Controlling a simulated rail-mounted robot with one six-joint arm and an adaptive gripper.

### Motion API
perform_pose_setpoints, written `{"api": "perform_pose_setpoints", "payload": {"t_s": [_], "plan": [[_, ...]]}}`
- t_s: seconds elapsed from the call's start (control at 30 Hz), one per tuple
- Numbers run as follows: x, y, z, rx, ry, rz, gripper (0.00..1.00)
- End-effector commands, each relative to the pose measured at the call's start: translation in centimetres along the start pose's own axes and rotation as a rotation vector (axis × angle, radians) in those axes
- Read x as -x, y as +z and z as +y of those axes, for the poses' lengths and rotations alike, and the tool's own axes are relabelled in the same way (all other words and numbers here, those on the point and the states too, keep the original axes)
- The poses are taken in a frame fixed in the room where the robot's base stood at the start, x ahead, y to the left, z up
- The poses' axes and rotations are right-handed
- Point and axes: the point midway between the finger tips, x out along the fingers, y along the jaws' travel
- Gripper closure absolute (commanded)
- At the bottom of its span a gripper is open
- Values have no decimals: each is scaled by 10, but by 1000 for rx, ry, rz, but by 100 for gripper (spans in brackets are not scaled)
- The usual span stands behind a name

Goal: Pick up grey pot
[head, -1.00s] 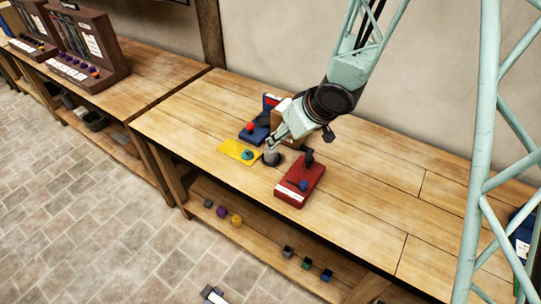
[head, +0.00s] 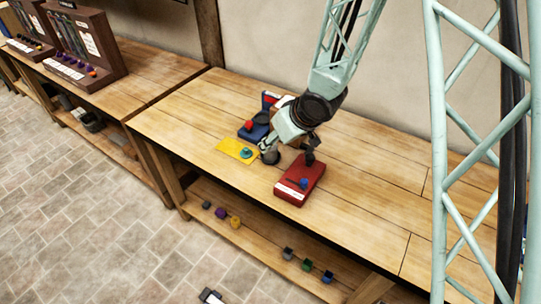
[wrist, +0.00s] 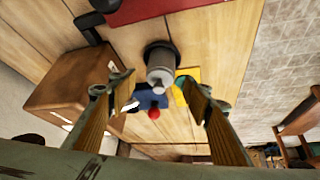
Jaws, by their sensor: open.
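The grey pot (wrist: 161,68) is a small cylinder with a narrower knob end and a dark base, on the wooden workbench (head: 355,213). In the wrist view it stands ahead of and between my fingers, with no finger seen touching it. In the head view the pot (head: 270,157) is partly covered by my gripper (head: 265,147), which has come down right beside it. My gripper in the wrist view (wrist: 160,97) is open, with one finger at each side and nothing held.
A red box (head: 300,182) with a blue knob stands close on the right. A yellow plate (head: 236,151) with a teal piece and a blue block (head: 254,132) with a red ball lie left. A brown box (wrist: 75,85) stands close by. The bench's right part is clear.

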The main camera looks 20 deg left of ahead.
Motion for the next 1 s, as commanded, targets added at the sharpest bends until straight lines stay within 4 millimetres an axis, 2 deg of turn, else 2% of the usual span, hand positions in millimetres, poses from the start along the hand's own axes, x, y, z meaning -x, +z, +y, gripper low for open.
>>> {"api": "perform_pose_setpoints", "payload": {"t_s": [0.57, 0.77, 1.0], "plan": [[-8, 0, 0, 0, 0, 0, 55], [-21, 2, 0, -1, 0, 0, 55], [-45, 3, 0, 0, 0, 0, 55]]}}
